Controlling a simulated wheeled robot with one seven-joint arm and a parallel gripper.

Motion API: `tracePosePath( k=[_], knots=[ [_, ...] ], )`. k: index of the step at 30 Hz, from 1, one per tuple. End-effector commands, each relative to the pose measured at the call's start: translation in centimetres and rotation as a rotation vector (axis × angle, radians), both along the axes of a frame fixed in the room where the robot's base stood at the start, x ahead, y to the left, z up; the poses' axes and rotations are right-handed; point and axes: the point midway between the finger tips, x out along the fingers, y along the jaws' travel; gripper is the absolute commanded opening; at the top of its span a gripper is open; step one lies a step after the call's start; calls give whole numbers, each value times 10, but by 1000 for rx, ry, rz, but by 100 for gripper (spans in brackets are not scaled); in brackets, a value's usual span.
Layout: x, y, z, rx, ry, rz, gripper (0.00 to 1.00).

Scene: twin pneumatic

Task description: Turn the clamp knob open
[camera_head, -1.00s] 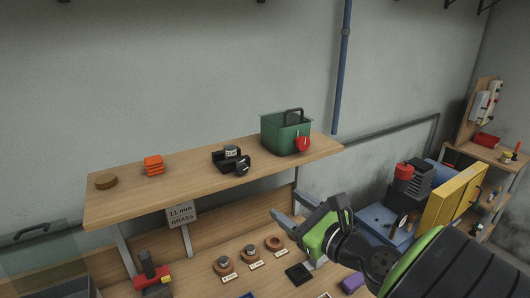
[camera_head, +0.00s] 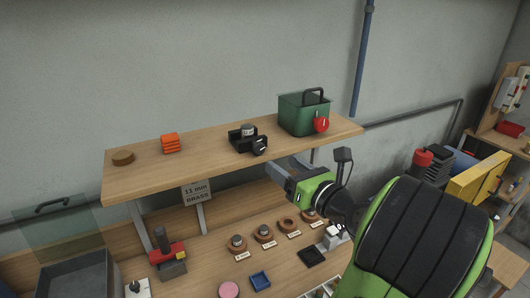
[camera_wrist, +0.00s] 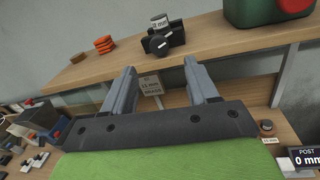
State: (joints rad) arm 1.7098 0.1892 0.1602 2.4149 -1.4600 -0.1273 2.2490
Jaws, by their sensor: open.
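A black clamp (camera_head: 237,140) sits on the upper wooden shelf, with a grey cylinder (camera_head: 247,130) in it. Its round black knob (camera_head: 260,146) faces the shelf's front edge. In the wrist view the clamp (camera_wrist: 178,35), its knob (camera_wrist: 159,45) and the labelled cylinder (camera_wrist: 159,21) lie beyond my fingertips. My gripper (camera_head: 282,166) is open and empty, in front of and below the shelf edge, to the right of the knob in the head view. In the wrist view my two fingers (camera_wrist: 160,78) stand wide apart, pointing toward the clamp, not touching it.
The shelf (camera_head: 195,165) also holds a green bin (camera_head: 298,118) with a red disc (camera_head: 321,123), an orange stack (camera_head: 170,143) and a brown puck (camera_head: 122,158). An "11 mm BRASS" sign (camera_head: 197,193) hangs below the shelf edge. Several small parts stand on the bench below.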

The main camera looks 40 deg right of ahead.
Motion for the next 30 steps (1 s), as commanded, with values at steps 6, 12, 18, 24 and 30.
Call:
tracePosePath(
  k=[6,12,18,24,30],
  knots=[
    [43,-4,2,-3,0,8,59],
    [76,-10,1,-2,1,3,59],
    [83,-12,0,-2,0,0,59],
    [82,-12,0,-2,1,0,48],
    [82,-12,0,-2,1,0,17]
  ],
)
